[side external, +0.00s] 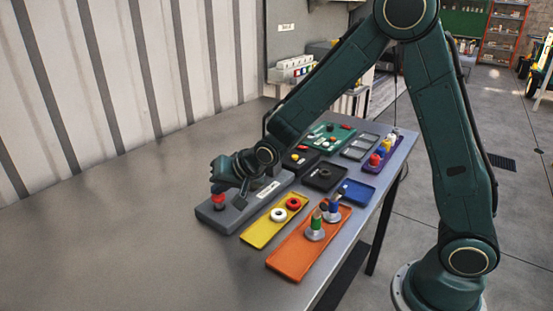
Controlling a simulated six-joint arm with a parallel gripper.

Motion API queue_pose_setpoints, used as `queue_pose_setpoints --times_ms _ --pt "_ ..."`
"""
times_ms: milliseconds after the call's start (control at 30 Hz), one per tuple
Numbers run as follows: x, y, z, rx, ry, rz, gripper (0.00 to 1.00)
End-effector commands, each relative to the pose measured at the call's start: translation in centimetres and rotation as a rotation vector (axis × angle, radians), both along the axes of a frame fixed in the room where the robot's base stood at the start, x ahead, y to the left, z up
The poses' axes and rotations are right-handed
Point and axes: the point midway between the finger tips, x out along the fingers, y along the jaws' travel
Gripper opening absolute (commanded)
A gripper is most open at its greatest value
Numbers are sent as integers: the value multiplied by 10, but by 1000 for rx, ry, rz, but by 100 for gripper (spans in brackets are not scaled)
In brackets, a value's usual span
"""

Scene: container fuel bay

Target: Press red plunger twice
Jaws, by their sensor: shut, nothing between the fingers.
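The red plunger (218,199) stands on a dark grey base block (211,214) at the left of the group of trays. My gripper (221,190) is shut and empty, pointing down right at the plunger's top. Its fingertips look to be touching or just above the red cap; I cannot tell which. Part of the cap is hidden by the fingers. The rear part of the base is partly hidden behind my wrist.
A yellow tray (262,235) with a white and a red ring lies right of the base. An orange tray (290,262) holds upright pieces. Black, blue (357,192), green (322,130) and purple trays lie farther back. The table's left and front are bare.

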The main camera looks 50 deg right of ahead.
Motion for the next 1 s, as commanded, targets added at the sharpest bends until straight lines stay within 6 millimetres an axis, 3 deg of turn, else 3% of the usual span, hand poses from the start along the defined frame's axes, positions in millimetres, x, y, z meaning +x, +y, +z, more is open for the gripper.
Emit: queue_pose_setpoints --times_ms 1000 --pt "1 0 26 0 -4 0 0"
